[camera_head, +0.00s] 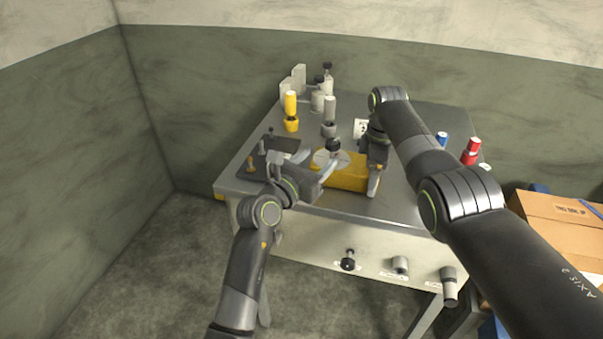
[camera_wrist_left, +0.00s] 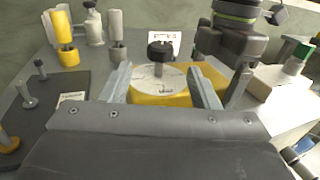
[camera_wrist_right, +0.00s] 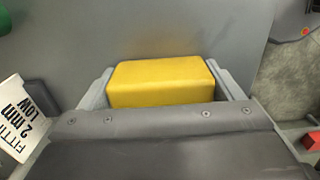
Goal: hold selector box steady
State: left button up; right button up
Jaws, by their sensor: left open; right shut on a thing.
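The selector box (camera_head: 345,180) is yellow and sits on the metal table. A pale round dial (camera_head: 323,160) with a black knob (camera_head: 333,145) is on its left part. My right gripper (camera_head: 375,172) is shut on the box's right part; in the right wrist view the yellow box (camera_wrist_right: 160,82) fills the space between its fingers. My left gripper (camera_head: 312,166) is open at the dial. In the left wrist view its fingers (camera_wrist_left: 160,88) stand apart on either side of the dial (camera_wrist_left: 158,80) and knob (camera_wrist_left: 161,50). Whether they touch the dial I cannot tell.
A dark mat (camera_head: 268,160) with small pegs lies left of the box. A yellow cylinder (camera_head: 291,108) and grey fittings (camera_head: 329,112) stand behind. A white label card (camera_head: 360,128), blue (camera_head: 441,139) and red (camera_head: 470,152) pieces are farther right. Knobs (camera_head: 347,262) project from the table's front.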

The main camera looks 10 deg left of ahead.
aim_at(326, 145)
pick_arm(q)
jog(key=v, duration=0.6)
jog(key=shift+w+f, duration=0.1)
jog(key=shift+w, duration=0.05)
jog(key=shift+w+d+f+m+g+h, duration=0.1)
jog(key=shift+w+f+m+g+h, duration=0.2)
jog(key=shift+m+g+h, duration=0.4)
jog(key=shift+w+a+f+m+g+h, duration=0.2)
jog(key=shift+w+a+m+g+h, duration=0.15)
jog(key=shift+w+m+g+h, duration=0.45)
jog(key=a+m+g+h, duration=0.1)
jog(key=w+a+r+h, duration=0.1)
jog(key=a, duration=0.1)
jog(key=shift+w+m+g+h, duration=0.15)
jog(key=shift+m+g+h, duration=0.25)
jog(key=shift+w+a+r+h, duration=0.15)
jog(key=shift+a+r+h, duration=0.15)
jog(key=shift+a, duration=0.1)
jog(key=x, duration=1.2)
